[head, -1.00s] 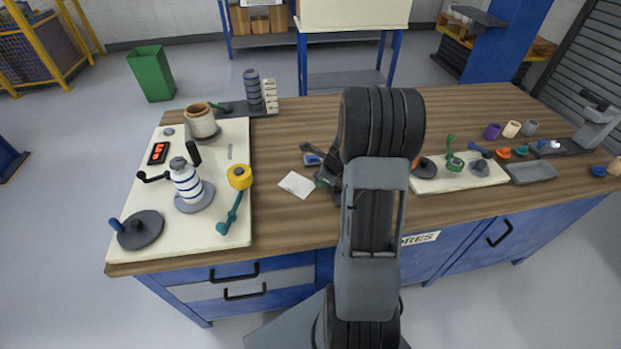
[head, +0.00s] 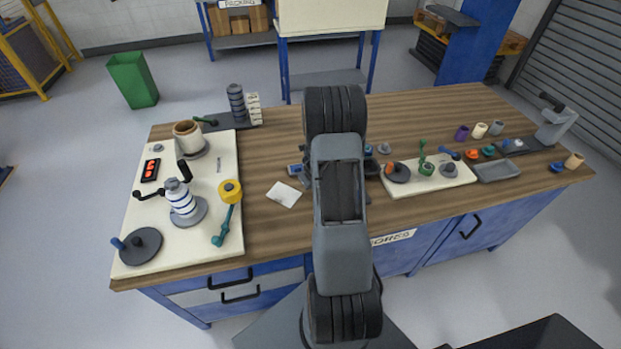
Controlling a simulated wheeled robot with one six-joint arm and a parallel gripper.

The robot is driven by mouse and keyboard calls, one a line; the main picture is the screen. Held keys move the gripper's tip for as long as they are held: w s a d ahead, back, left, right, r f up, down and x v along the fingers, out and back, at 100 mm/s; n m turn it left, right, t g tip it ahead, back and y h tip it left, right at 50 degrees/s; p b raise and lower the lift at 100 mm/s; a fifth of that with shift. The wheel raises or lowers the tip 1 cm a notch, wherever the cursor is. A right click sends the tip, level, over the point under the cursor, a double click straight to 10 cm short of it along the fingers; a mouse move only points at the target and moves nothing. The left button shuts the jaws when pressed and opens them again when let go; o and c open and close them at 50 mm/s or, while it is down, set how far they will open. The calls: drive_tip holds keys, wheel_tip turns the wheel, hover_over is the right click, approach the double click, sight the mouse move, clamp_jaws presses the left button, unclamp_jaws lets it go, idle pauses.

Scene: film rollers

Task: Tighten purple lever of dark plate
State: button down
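A dark plate (head: 212,125) lies at the back left of the bench, with a green lever (head: 205,120) and a stack of dark discs on it. Another dark plate (head: 508,152) lies at the right by a grey device (head: 556,124), with small blue and white parts. I cannot make out a purple lever on either plate. A blue-violet lever (head: 449,154) shows on the cream board at the right. My gripper is mostly hidden behind my upright arm at the bench middle; its fingers cannot be made out.
A large cream board (head: 152,222) at the left holds a striped cylinder (head: 181,198), a yellow-topped teal lever (head: 229,205) and a brown-rimmed pot (head: 188,136). A smaller cream board (head: 405,187), a grey tray (head: 498,171) and a purple cup (head: 461,132) are at the right.

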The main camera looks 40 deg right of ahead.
drive_tip(key=shift+d, duration=0.15)
idle(0.4)
drive_tip(key=c, duration=0.8)
unclamp_jaws()
drive_tip(key=shift+p+v, duration=4)
drive_tip(key=shift+v, duration=2.95)
drive_tip(key=shift+w, duration=0.1)
